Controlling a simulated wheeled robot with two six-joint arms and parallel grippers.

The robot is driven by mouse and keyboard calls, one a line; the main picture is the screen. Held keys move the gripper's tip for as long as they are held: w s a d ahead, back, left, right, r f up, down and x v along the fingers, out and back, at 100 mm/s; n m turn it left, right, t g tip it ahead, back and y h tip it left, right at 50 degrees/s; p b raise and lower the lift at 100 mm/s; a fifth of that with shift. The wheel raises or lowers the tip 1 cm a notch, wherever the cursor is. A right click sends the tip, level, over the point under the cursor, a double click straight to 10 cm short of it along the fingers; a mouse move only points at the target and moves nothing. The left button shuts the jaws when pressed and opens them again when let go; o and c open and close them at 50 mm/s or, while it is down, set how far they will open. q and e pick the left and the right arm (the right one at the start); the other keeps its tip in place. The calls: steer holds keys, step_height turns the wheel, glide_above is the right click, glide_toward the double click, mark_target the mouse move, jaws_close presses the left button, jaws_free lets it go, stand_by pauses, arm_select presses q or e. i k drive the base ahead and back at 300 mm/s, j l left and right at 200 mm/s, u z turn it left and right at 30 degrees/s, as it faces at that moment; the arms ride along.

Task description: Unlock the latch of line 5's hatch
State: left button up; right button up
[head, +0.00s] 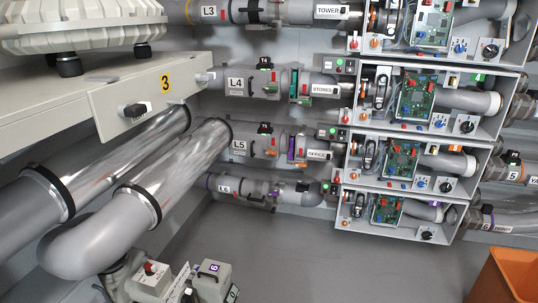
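The line 5 pipe (222,146) is a grey tube with an "L5" label (239,147), at mid-height left of the centre in the head view. Neither of my grippers is in view.
Similar lines L4 (235,83) and L6 (224,187) run above and below. Open boxes with green circuit boards (416,96) stand to the right. Large pipes (150,190) fill the left. An orange bin (508,278) is at lower right. The floor (310,255) is clear in the middle.

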mark_target(270, 151)
steer(key=i+l+u, duration=0.15)
steer(key=u, duration=0.75)
steer(key=i+l+u, duration=0.2)
steer(key=l, duration=0.25)
steer(key=i+l+u, duration=0.2)
steer(key=l, duration=0.3)
steer(key=l+u, duration=0.25)
steer(key=l, duration=0.25)
steer(key=l+u, duration=0.2)
steer(key=l, duration=0.6)
steer(key=i+l, duration=0.1)
steer(key=l, duration=0.2)
